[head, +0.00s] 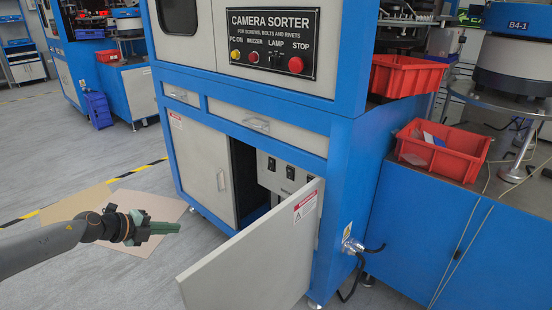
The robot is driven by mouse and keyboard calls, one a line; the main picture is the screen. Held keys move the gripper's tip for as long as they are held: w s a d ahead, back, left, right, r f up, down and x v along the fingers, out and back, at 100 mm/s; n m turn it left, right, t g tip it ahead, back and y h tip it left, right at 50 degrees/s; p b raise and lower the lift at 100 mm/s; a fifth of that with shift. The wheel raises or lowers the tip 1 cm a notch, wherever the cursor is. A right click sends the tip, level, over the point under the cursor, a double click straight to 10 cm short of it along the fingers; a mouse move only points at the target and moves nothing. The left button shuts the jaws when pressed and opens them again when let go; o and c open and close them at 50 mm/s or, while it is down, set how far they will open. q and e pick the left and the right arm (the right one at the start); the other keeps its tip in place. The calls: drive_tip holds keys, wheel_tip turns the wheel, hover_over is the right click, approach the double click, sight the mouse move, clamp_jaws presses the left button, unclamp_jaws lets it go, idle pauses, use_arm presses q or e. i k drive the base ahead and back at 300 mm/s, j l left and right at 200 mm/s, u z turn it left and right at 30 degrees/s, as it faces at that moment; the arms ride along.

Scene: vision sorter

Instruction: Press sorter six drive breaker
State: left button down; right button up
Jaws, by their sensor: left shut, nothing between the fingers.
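The blue and grey camera sorter (250,105) stands in the middle of the head view. Its lower right door (245,262) hangs open towards me, with a warning label on it. Behind it, a light grey panel (265,178) carries several black breaker switches (290,172). Their labels are too small to read, so I cannot tell which is the drive breaker. The door hides the lower part of the panel. My left gripper (178,227) is shut and empty, left of the open door and apart from it. My right gripper is not in view.
A red bin (405,78) sits on the sorter's right side, and another red bin (437,160) on the blue cabinet (415,225). A black cable (358,270) hangs at the sorter's lower right corner. Flat brown sheets (85,203) lie on the floor at left. Floor is free before the left door.

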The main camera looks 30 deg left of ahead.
sight(271, 162)
drive_tip(key=i, duration=1.2)
